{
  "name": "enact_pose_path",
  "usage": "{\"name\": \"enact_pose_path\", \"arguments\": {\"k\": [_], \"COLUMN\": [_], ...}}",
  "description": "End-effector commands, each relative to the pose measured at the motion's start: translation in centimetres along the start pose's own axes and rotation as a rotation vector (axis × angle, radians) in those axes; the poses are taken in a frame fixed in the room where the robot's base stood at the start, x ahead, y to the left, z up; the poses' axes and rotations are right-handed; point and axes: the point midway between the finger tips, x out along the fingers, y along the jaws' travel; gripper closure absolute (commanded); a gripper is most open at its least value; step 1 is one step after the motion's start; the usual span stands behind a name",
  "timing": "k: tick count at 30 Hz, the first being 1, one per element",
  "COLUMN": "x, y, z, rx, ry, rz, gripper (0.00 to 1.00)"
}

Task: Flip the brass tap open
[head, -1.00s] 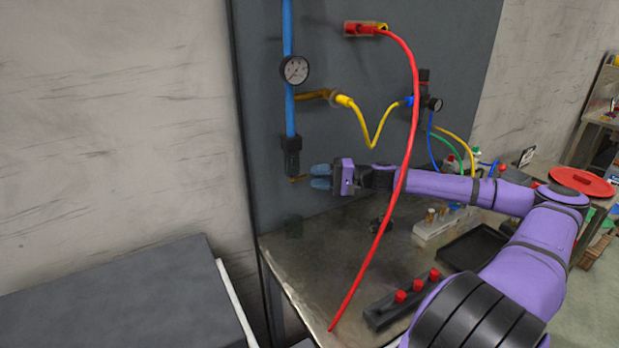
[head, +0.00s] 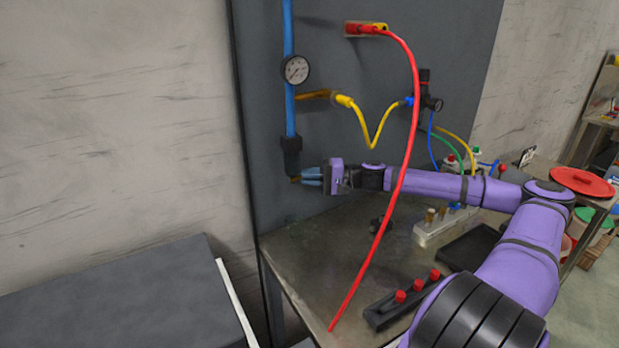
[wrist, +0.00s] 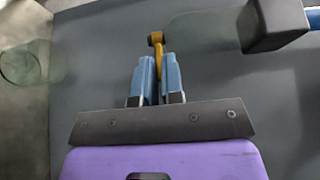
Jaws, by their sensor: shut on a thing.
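The brass tap (head: 296,178) sits at the lower end of the blue vertical pipe (head: 288,105), below a black fitting (head: 291,148). In the wrist view the brass lever (wrist: 156,46) sticks out from between my two blue fingertips. My gripper (head: 312,175) is shut on the lever, and its fingers (wrist: 157,75) lie on either side of it. The part of the lever between the fingers is mostly hidden. In the wrist view the dark fitting with a stretch of blue pipe (wrist: 275,22) is at the upper right.
A red hose (head: 405,160) hangs from the panel in front of my arm. A pressure gauge (head: 295,70) and a yellow hose (head: 372,135) are above. The bench (head: 315,260) below holds a black block with red knobs (head: 400,298). Bare bench lies below my gripper.

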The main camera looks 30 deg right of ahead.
Motion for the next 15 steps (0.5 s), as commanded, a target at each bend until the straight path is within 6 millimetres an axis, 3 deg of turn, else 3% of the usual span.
{"name": "enact_pose_path", "arguments": {"k": [15], "x": [0.21], "y": [0.04], "z": [-0.64], "rx": [0.0], "ry": [-0.136], "rz": [0.0], "gripper": [1.0]}}
